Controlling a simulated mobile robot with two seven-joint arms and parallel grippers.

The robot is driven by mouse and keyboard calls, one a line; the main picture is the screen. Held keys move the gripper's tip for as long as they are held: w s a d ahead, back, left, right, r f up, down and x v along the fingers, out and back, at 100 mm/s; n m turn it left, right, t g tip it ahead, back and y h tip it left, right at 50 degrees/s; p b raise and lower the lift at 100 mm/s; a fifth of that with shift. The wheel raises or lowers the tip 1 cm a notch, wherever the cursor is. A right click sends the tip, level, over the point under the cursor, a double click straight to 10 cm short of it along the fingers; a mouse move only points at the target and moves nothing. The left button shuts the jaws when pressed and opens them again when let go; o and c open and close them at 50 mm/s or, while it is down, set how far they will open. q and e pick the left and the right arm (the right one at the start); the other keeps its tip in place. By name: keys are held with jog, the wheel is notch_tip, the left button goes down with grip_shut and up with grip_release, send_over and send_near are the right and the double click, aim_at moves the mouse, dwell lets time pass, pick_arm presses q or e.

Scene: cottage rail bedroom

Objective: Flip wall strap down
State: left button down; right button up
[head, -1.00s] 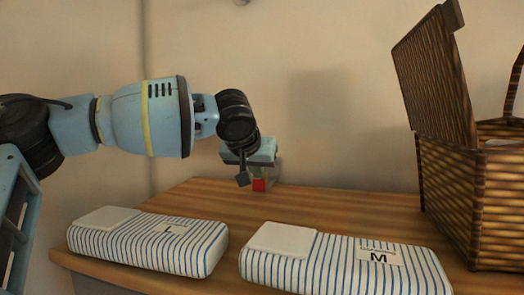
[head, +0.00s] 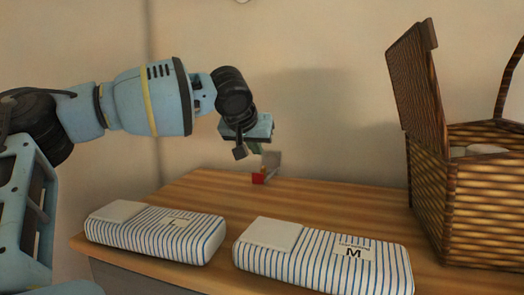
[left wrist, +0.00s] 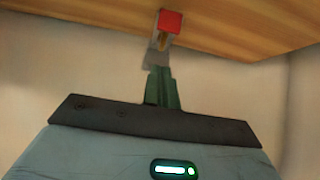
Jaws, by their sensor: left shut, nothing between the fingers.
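A small fitting, which I take to be the wall strap (head: 258,179), shows at the back edge of the wooden top against the wall. It has a red end and an upright grey plate behind it. In the left wrist view its red end (left wrist: 170,20) is at the top, with a grey part below it. My left gripper (head: 256,149) is shut and empty, just above and left of the grey plate. Its closed fingers (left wrist: 163,88) point at the fitting; whether they touch it I cannot tell. My right gripper is not in view.
Two blue-striped packs lie on the wooden top: a left one (head: 150,238) and one marked M (head: 320,262). An open wicker basket (head: 470,195) stands at the right with its lid raised. The wood between the packs and the wall is clear.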

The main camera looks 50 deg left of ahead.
pick_arm(q)
jog(key=v, duration=0.9)
jog(key=shift+s+a, duration=0.15)
jog(key=shift+s, duration=0.05)
jog(key=shift+r, duration=0.1)
